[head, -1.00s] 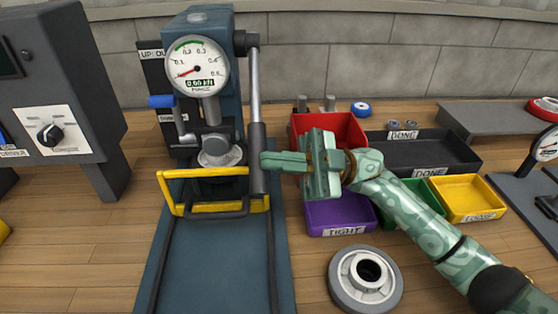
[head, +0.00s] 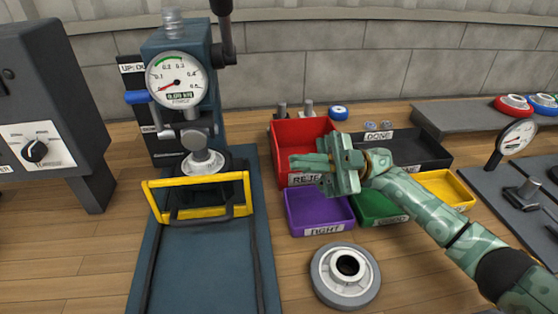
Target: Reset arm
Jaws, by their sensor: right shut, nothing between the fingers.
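My right gripper (head: 308,163) is shut and empty. It hangs in front of the red bin (head: 290,134), pointing left toward the press. My right arm comes in from the lower right. The press (head: 160,110) stands at the left with a round dial gauge (head: 177,82). Its dark lever (head: 224,32) points up, and its top end is cut off by the frame. A yellow guard frame (head: 195,215) sits low at the press's front. My left gripper is not in view.
A purple bin (head: 318,212), a green bin (head: 377,208) and a yellow bin (head: 448,187) stand near my right arm. A black tray (head: 425,145) is behind it. A grey wheel (head: 344,275) lies on the wooden table in front. A dial gauge stand (head: 510,140) is at the right.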

